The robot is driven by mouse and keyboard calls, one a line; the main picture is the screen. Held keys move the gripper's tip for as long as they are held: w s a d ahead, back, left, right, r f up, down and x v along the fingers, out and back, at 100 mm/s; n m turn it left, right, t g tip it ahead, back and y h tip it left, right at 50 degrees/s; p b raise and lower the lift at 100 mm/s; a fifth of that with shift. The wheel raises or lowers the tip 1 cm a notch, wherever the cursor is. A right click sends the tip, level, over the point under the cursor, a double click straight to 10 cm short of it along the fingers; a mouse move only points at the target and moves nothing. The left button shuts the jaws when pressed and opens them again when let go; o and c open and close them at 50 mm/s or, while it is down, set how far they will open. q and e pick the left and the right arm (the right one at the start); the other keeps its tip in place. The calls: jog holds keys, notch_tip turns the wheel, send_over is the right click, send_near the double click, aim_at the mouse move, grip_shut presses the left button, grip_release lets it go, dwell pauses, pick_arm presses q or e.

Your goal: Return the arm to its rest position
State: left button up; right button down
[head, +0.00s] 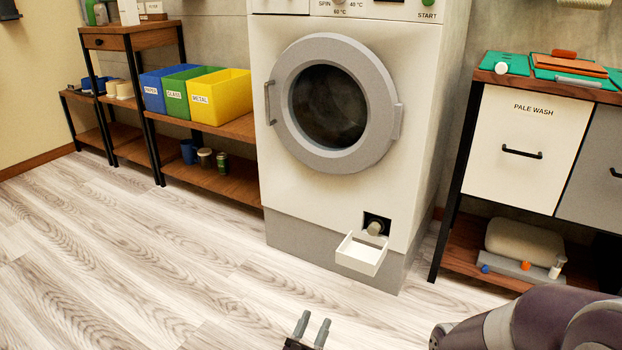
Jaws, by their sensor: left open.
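My left gripper (312,327) shows at the bottom middle of the head view, its two grey fingers apart with nothing between them. It is over the wooden floor, in front of the washing machine and apart from it. A purple-grey link of my own arm shows at the bottom right; no right gripper can be seen. The white washing machine (350,195) has its round door (333,103) shut. Low on its front, a small square opening shows a round filter cap (375,228), with a white tray (361,254) sticking out below it.
A wooden shelf (235,127) on the left holds blue, green and yellow bins (221,97). On the right, a bench with a drawer marked PALE WASH (524,150) has green and orange items on top. The pale floor (150,260) at the left is clear.

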pick_arm(q)
jog(key=a+f+g+y+p, duration=0.25)
jog(key=f+g+y, duration=0.45)
jog(key=f+g, duration=0.45)
jog(key=s+a+r+n+g+y+p, duration=0.1)
jog(key=s+a+r+g+p, duration=0.35)
jog(key=s+r, duration=0.7)
jog(key=s+a+r+g+y+p, duration=0.3)
jog(key=s+a+r, duration=0.45)
jog(key=r, duration=0.75)
jog(key=s+a+r+n+g+p, duration=0.1)
jog(key=s+a+r+g+p, duration=0.3)
jog(key=s+r, duration=0.85)
notch_tip(320, 180, up, 47)
jog(key=n+t+p, duration=0.1)
jog(key=t+p, duration=0.1)
jog(key=p, duration=4)
jog(key=shift+w+a+t, duration=0.3)
